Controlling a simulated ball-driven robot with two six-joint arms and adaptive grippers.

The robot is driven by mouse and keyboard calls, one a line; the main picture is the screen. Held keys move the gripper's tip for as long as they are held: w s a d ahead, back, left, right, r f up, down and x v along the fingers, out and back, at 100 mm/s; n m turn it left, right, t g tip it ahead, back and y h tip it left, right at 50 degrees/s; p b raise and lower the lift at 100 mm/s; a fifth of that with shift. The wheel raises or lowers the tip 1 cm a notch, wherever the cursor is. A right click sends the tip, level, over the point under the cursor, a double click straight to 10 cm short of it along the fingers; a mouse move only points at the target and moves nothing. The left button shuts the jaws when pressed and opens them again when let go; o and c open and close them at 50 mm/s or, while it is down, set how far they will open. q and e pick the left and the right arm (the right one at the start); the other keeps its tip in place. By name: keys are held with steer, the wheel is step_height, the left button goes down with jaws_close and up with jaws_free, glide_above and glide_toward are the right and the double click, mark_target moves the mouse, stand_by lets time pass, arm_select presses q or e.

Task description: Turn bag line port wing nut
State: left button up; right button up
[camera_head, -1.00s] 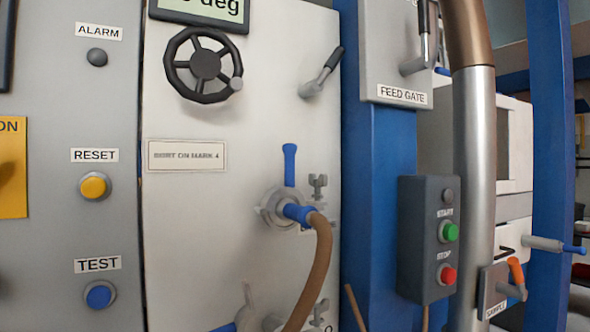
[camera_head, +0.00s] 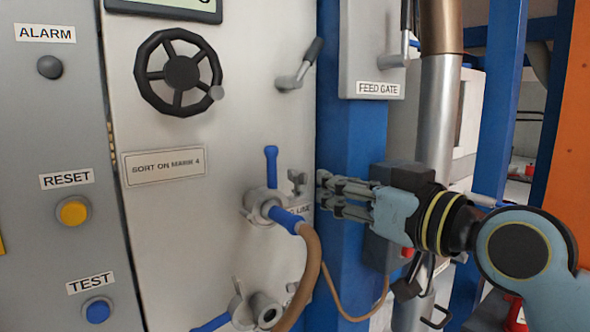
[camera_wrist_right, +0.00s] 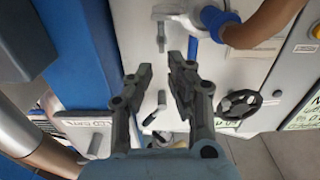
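The grey wing nut (camera_head: 297,178) sits on the pale panel just right of the blue-handled port (camera_head: 262,203), above a label partly hidden by the hose fitting. My right gripper (camera_head: 322,190) comes in from the right, with its fingertips close to the wing nut's right side. In the right wrist view, the wing nut (camera_wrist_right: 161,38) lies just beyond the gap between the fingers of my right gripper (camera_wrist_right: 160,70). The fingers are apart and nothing is between them; I see no clear contact. My left gripper is not in view.
A brown hose (camera_head: 312,260) curves down from the port's blue fitting. A second port (camera_head: 262,308) is below. A handwheel (camera_head: 180,72) and lever (camera_head: 300,66) are above. A blue post (camera_head: 345,110) and dark button box (camera_head: 385,175) stand behind my right arm.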

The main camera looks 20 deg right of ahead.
mark_target(306, 177)
steer(key=p+x, duration=0.1)
steer(key=x, duration=0.8)
steer(key=shift+a, duration=0.1)
jaws_close()
